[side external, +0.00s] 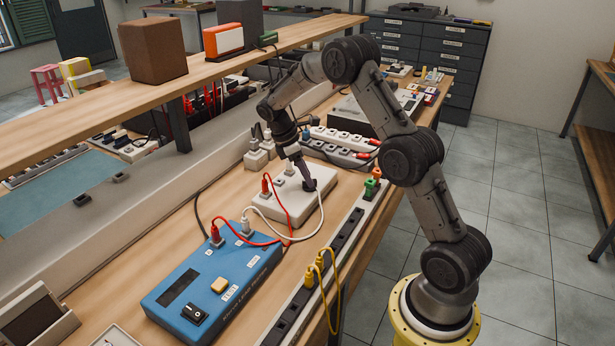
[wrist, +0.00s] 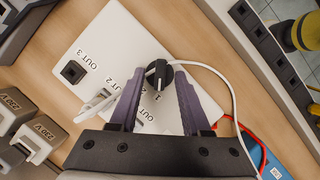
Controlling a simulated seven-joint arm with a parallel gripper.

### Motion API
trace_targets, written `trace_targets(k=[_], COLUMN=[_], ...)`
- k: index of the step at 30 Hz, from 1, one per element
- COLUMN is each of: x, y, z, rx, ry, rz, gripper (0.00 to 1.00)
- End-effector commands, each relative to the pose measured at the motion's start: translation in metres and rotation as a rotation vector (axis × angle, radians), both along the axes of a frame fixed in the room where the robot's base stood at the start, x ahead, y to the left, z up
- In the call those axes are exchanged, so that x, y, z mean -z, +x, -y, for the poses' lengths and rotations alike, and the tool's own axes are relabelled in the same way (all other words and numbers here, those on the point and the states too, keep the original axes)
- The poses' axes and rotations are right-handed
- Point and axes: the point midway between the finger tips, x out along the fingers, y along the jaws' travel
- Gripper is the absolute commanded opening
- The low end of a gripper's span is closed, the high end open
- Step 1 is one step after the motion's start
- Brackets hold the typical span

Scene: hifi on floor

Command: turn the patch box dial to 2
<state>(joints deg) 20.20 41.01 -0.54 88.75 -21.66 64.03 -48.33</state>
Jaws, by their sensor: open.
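The white patch box (side external: 277,205) lies on the bench under my gripper. The wrist view shows its white top (wrist: 100,40) with the labels OUT 3 and OUT 2 and a black socket (wrist: 73,71). The black round dial (wrist: 158,73) is on this top, with a 1 printed close by it. Its exact pointer setting is hard to read, and no 2 mark for it shows. My gripper (wrist: 157,76) is open, with one purple finger on each side of the dial; I cannot tell whether they touch it. In the side view my gripper (side external: 307,184) points down at the box.
A white cable (wrist: 225,85) runs from the dial's side past the right finger. A blue tester box (side external: 213,283) with red and white plugs stands nearer the camera. A power strip (side external: 325,260) with yellow plugs lines the bench edge. Grey adapters (wrist: 40,135) sit left in the wrist view.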

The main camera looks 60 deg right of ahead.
Motion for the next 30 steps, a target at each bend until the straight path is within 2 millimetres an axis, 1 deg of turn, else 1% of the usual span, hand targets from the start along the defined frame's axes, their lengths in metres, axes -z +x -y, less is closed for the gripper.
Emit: trace_targets(k=[4, 12, 13, 17, 18, 21, 30], x=[0.008, 0.0091, 0.009, 0.0088, 0.0088, 0.0087, 0.0084], y=[-0.0029, -0.003, -0.003, -0.003, -0.003, -0.0029, -0.0028], z=[0.0018, 0.002, 0.002, 0.002, 0.002, 0.0019, 0.002], rx=[-0.001, -0.001, -0.001, -0.001, -0.001, -0.001, 0.002], ry=[0.001, 0.001, 0.001, 0.0, 0.0, 0.0, 0.001], rz=[-0.001, -0.001, -0.001, 0.0, 0.0, 0.0, 0.001], gripper=[0.47, 0.47, 0.46, 0.22, 0.15, 0.0, 0.0])
